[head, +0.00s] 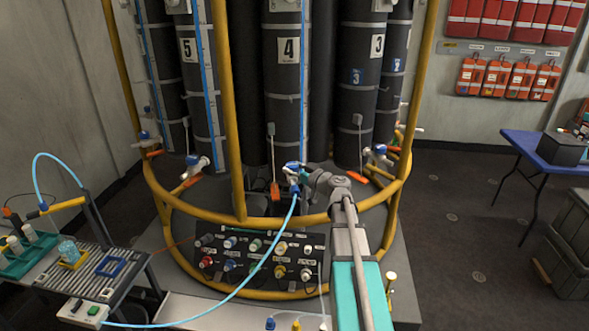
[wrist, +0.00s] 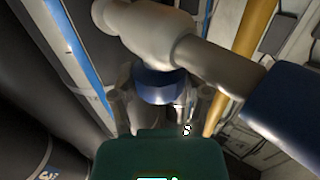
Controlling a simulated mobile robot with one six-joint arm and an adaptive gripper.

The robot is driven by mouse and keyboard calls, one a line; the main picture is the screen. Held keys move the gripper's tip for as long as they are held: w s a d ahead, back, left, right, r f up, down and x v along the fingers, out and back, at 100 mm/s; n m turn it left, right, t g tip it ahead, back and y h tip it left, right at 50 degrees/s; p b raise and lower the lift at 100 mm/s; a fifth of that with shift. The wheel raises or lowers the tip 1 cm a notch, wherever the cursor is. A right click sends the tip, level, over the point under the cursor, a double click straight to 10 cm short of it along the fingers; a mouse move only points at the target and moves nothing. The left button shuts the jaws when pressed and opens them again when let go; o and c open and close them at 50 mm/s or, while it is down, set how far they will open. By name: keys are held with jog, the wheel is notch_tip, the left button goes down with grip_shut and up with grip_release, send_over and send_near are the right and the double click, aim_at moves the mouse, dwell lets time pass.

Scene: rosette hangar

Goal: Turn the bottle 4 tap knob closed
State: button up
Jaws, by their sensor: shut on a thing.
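Bottle 4 (head: 288,90) is a tall dark cylinder with a white "4" label, upright in the middle of the rack. In the wrist view the pale tap body (wrist: 160,35) crosses the top. The blue tap knob (wrist: 158,88) is between the fingers of my gripper (wrist: 160,108), which are shut on it. A light blue hose (head: 272,250) runs down from near the tap. The knob's exact turn angle is hard to tell.
A yellow rail (head: 190,214) rings the rack, with an upright yellow post (head: 229,130) left of bottle 4. Bottle 5 (head: 195,80) and bottle 3 (head: 357,90) stand on either side. A black valve panel (head: 252,262) is below. Open floor lies right.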

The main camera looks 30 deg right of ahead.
jog(key=shift+s+a+m+t+h, duration=0.15)
jog(key=shift+m+t+h, duration=0.15)
jog(key=shift+m+h, duration=0.35)
jog(key=shift+h, duration=0.35)
jog(key=o, duration=1.2)
jog(key=shift+c, duration=0.2)
jog(key=v, duration=1.1)
jog(key=shift+s+d, duration=0.2)
jog(key=shift+s, duration=0.15)
jog(key=shift+f, duration=0.1)
